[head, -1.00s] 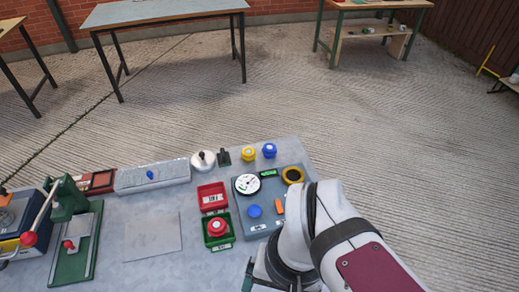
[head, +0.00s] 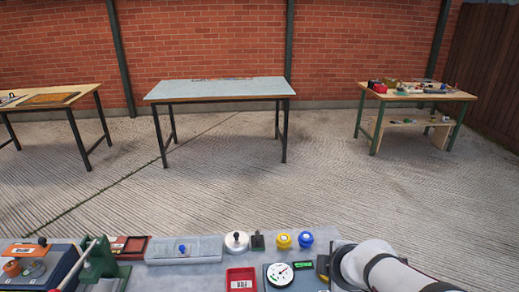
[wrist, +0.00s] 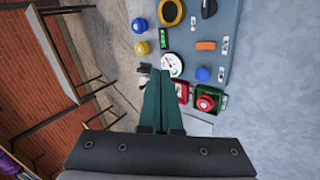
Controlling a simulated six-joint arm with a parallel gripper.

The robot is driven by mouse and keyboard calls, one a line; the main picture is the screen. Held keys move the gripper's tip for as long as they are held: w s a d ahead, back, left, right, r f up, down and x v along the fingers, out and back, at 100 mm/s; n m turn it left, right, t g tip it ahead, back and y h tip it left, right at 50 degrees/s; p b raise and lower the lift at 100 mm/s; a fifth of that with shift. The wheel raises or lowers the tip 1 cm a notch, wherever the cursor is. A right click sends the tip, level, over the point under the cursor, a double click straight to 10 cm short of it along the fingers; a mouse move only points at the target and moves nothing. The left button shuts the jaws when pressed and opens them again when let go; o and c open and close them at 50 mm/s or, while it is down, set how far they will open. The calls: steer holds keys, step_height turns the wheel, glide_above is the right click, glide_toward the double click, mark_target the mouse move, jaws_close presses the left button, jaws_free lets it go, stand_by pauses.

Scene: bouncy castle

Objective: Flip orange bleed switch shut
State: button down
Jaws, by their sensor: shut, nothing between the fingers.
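The orange bleed switch (wrist: 205,45) shows in the wrist view as a small orange bar on a blue-grey panel (wrist: 219,30). In the head view the switch is out of frame; only the back part of the panel shows at the bottom edge. On the panel are a round white gauge (wrist: 172,64), a blue knob (wrist: 203,74) and a yellow ring (wrist: 170,12). My gripper (wrist: 158,74) is shut and empty, its green fingers together. In the wrist view its tips appear beside the gauge, below and left of the switch, apart from it.
A red tray (head: 241,280) sits left of the panel, and a green tray (wrist: 221,98) holds a red button (wrist: 205,103). Yellow (head: 283,241) and blue (head: 306,240) knobs stand behind the panel. A green press (head: 101,262) is at left. Separate tables stand beyond, with open floor between.

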steer(key=s+f+n+g, duration=0.2)
steer(key=s+f, duration=0.1)
steer(key=shift+s+d+f, duration=0.15)
steer(key=shift+s, duration=0.05)
steer(key=x, duration=1.3)
steer(key=shift+s+a+f, duration=0.15)
steer(key=shift+s+a, duration=0.05)
steer(key=shift+a, duration=0.05)
steer(key=shift+w+f, duration=0.25)
steer(key=shift+f, duration=0.15)
steer(key=shift+w+f, duration=0.25)
steer(key=shift+s, duration=0.15)
